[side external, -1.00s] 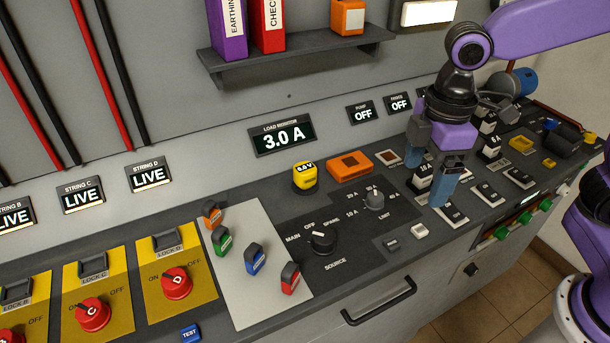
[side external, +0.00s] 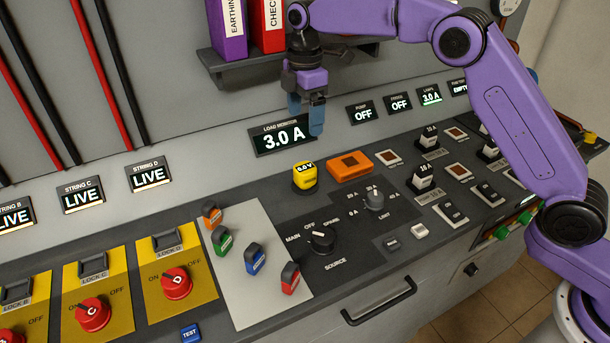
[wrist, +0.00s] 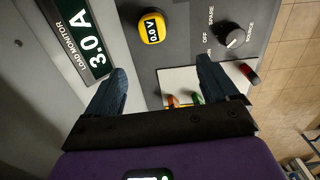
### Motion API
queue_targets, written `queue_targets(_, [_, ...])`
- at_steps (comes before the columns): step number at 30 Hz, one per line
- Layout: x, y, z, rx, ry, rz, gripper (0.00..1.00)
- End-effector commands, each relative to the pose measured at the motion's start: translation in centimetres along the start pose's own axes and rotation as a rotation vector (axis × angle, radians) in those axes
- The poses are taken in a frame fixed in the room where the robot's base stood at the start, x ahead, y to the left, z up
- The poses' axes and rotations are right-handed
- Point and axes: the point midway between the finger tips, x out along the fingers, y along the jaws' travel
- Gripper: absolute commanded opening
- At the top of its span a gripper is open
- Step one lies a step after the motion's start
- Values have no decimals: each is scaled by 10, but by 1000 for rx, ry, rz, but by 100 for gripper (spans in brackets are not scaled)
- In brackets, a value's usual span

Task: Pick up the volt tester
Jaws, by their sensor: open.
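The volt tester (side external: 304,177) is a small yellow block with a dark display reading 0.0 V. It stands on the dark panel left of an orange block, below the load monitor. It also shows in the wrist view (wrist: 152,27), ahead of the fingertips and between their lines. My gripper (side external: 307,118) is open and empty, with blue fingers pointing down. It hangs above the panel in front of the load monitor, higher than the tester and apart from it. In the wrist view its two fingers (wrist: 160,75) stand wide apart.
An orange block (side external: 350,166) sits just right of the tester. The source knob (side external: 322,240) and limit knob (side external: 374,198) are in front. Coloured plugs (side external: 255,258) stand on a pale plate. The shelf (side external: 290,66) is behind my gripper; the load monitor (side external: 283,136) is on the wall.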

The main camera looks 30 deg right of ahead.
Motion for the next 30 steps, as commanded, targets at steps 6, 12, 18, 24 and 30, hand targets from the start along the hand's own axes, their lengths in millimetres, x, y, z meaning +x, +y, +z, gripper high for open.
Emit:
queue_targets(6, [9,11,4,-21,-1,-1,87])
queue_targets(12, [38,11,5,-20,-2,-5,87])
queue_targets(18, [76,11,5,-20,-1,-3,87])
queue_targets(24, [111,11,5,-19,-1,-3,87])
queue_targets(30, [126,12,5,-19,0,-1,87])
